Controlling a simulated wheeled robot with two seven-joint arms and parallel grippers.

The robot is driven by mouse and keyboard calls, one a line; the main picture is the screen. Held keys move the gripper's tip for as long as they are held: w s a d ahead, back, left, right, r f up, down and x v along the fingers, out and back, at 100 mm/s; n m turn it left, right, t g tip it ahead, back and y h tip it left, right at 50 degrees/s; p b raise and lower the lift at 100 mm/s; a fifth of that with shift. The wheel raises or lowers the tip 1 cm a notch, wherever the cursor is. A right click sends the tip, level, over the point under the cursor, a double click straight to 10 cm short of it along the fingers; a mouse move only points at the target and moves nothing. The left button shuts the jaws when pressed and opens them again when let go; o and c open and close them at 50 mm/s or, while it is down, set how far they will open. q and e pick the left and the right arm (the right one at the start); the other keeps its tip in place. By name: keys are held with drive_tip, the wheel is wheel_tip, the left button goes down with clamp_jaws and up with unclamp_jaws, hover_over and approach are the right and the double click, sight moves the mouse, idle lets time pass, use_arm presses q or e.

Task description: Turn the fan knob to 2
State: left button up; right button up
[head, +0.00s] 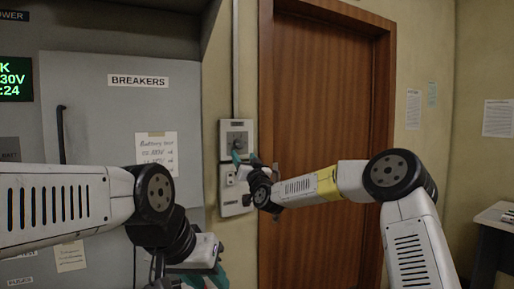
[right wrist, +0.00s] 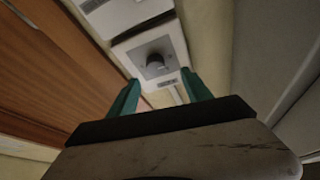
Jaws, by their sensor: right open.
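The fan knob (head: 237,139) is a dark round knob on a grey plate, on a pale wall box left of the wooden door. It also shows in the right wrist view (right wrist: 155,61), beyond my fingertips. My right gripper (head: 246,159) is open, its teal fingers just below the knob plate in the head view. In the right wrist view the open fingers (right wrist: 160,92) have the knob roughly between their lines, apart from it. The knob's setting is too small to read. My left gripper (head: 212,276) is low at the picture's bottom, partly cut off, away from the knob.
A second wall plate (head: 233,190) sits directly below the knob box, partly behind my right gripper. The grey breaker cabinet (head: 95,115) stands left, with a dark handle. The wooden door (head: 325,110) is right of the knob. A small table (head: 495,225) stands far right.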

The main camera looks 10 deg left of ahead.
sight(240, 145)
drive_tip(key=shift+w+d+x, duration=0.1)
drive_tip(key=shift+d+x, duration=0.05)
drive_tip(key=shift+x, duration=1.25)
drive_tip(key=shift+w+d+x, duration=0.1)
drive_tip(key=shift+d+x, duration=0.05)
drive_tip(key=shift+x, duration=1.25)
drive_tip(key=shift+d+x, duration=0.15)
drive_tip(key=shift+x, duration=1.2)
clamp_jaws()
drive_tip(key=shift+m, duration=0.3)
